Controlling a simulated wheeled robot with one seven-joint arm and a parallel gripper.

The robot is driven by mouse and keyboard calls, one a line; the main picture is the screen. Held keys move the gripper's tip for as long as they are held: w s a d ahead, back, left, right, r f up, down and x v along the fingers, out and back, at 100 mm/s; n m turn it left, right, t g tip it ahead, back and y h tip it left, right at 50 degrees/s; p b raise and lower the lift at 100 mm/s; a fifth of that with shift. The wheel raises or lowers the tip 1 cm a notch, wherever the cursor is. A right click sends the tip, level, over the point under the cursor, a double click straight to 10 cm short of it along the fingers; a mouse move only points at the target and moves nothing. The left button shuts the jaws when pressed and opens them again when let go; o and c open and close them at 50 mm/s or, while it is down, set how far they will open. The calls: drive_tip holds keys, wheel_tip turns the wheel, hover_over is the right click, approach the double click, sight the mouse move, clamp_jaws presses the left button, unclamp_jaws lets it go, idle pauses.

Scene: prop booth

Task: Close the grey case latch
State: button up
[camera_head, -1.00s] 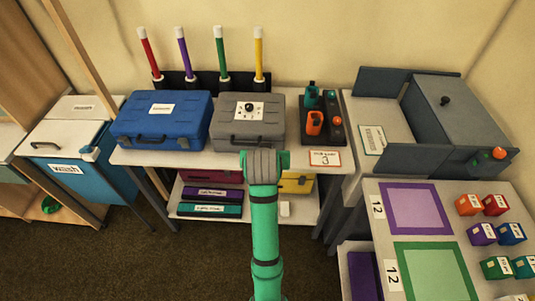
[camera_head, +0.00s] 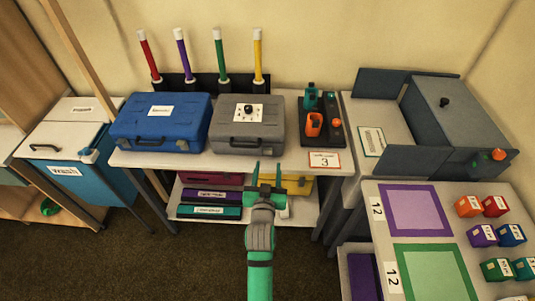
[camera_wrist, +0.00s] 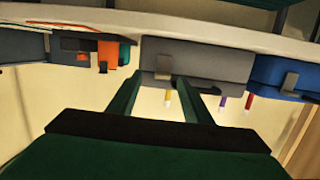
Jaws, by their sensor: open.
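The grey case (camera_head: 248,122) stands shut on the white bench, with a dark dial and white label on its lid and a dark handle on its front. It also shows in the upside-down wrist view (camera_wrist: 220,62). There, a small tan-grey latch tab (camera_wrist: 163,66) shows on its front; how far it is closed I cannot tell. My gripper (camera_head: 266,178) is open and empty, in front of and below the case, fingers pointing toward the bench. In the wrist view its fingers (camera_wrist: 158,88) point toward the latch side, apparently apart from it.
A blue case (camera_head: 162,122) stands close on the left. A dark tray (camera_head: 322,133) with orange and teal items is on the right. Coloured rods rise behind. A lower shelf (camera_head: 300,212) with boxes lies under the bench edge.

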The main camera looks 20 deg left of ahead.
sight(267, 152)
drive_tip(key=shift+n+t+y, duration=0.3)
drive_tip(key=shift+t+y, duration=0.3)
drive_tip(key=shift+t, duration=0.3)
drive_tip(key=x, duration=0.4)
drive_tip(key=f+x, duration=0.1)
drive_tip(key=x, duration=0.1)
drive_tip(key=shift+w+a, duration=0.4)
drive_tip(key=shift+w, duration=0.2)
drive_tip(key=shift+a+r, duration=0.1)
drive_tip(key=c, duration=1.1)
